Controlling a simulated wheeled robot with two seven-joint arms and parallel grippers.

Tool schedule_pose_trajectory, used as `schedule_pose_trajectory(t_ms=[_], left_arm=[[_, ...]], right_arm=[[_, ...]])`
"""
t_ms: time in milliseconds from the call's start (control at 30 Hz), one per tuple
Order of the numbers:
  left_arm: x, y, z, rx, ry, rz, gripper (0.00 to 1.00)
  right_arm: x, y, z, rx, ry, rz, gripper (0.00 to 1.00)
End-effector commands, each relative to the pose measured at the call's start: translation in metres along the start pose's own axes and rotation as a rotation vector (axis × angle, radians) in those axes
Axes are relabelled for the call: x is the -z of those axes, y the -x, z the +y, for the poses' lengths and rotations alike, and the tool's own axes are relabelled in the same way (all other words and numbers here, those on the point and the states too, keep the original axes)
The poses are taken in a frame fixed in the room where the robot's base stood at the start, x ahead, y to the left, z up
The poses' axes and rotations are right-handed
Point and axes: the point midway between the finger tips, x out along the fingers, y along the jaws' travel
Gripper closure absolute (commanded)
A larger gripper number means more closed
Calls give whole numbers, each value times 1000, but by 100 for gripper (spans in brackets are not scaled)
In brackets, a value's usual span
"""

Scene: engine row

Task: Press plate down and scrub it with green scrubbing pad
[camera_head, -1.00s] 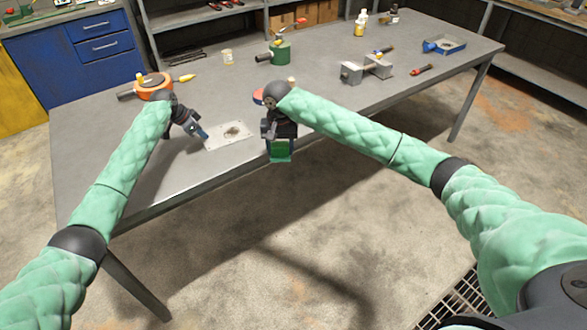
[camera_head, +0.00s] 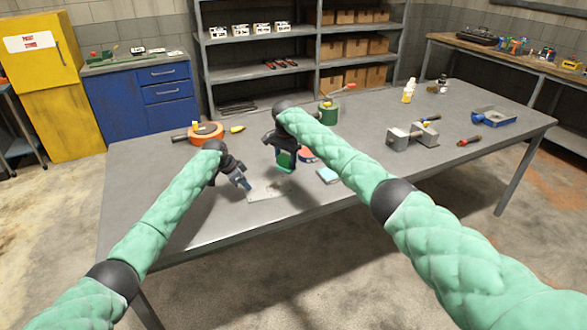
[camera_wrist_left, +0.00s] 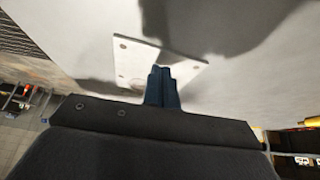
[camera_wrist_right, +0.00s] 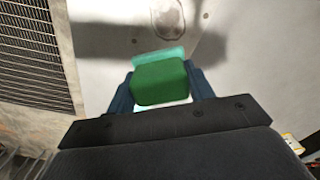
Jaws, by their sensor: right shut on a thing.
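The pale plate (camera_head: 268,191) lies flat near the table's front edge, with a dark smudge on it. In the right wrist view the smudge (camera_wrist_right: 168,18) shows just beyond the pad. My left gripper (camera_head: 245,185) is shut and empty, its tips at the plate's left part; in the left wrist view the closed fingers (camera_wrist_left: 161,75) overlap the plate (camera_wrist_left: 135,58). I cannot tell whether they touch it. My right gripper (camera_head: 286,166) is shut on the green scrubbing pad (camera_wrist_right: 160,82), held above the table near the plate. The pad's lighter underside layer shows.
A light blue block (camera_head: 328,175) lies right of the plate. The table's front left is clear.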

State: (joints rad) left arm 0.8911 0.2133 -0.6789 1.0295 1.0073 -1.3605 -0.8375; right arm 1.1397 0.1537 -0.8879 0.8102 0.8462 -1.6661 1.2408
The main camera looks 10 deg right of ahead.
Motion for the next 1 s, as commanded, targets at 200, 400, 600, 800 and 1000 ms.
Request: schedule_pose_trajectory(t_ms=[200,400,600,800,1000], left_arm=[[0,0,0,0,0,0,100],[0,0,0,0,0,0,100],[0,0,0,0,0,0,100],[0,0,0,0,0,0,100],[0,0,0,0,0,0,100]], right_arm=[[0,-1,-6,0,-14,-1,66],[0,-11,-6,-1,-14,0,66],[0,-28,-5,0,-14,-1,66],[0,-45,-5,-1,-15,0,66],[0,-53,-5,1,-14,0,66]])
